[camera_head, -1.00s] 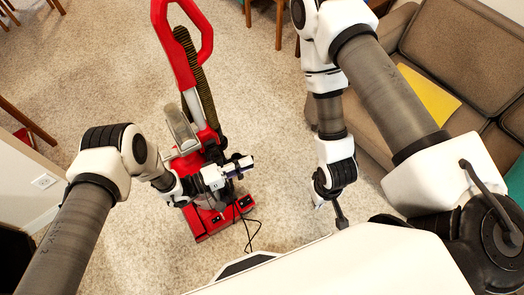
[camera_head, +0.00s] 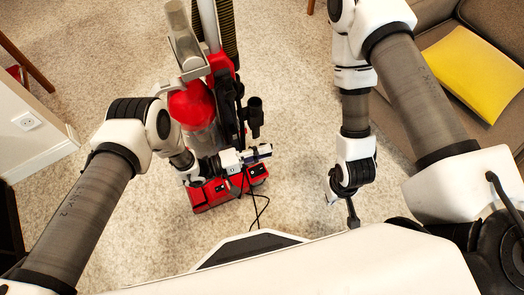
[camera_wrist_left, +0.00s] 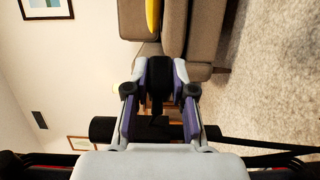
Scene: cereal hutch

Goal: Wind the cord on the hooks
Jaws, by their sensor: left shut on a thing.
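A red and grey upright vacuum cleaner (camera_head: 192,108) stands on the carpet in the head view. A thin black cord (camera_head: 262,206) hangs from my left gripper (camera_head: 260,153) and loops down in front of the red base. In the left wrist view, the gripper's purple-padded fingers (camera_wrist_left: 160,82) are shut on a black piece (camera_wrist_left: 158,70), which looks like the cord's end. A black peg-like part (camera_head: 255,115) sticks out from the vacuum just above the gripper; I cannot tell if it is a hook. My right gripper (camera_head: 346,207) hangs apart from the vacuum, its fingers unclear.
A brown sofa (camera_head: 445,35) with a yellow cushion (camera_head: 475,72) stands at the right. A white wall with an outlet (camera_head: 28,121) is at the left.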

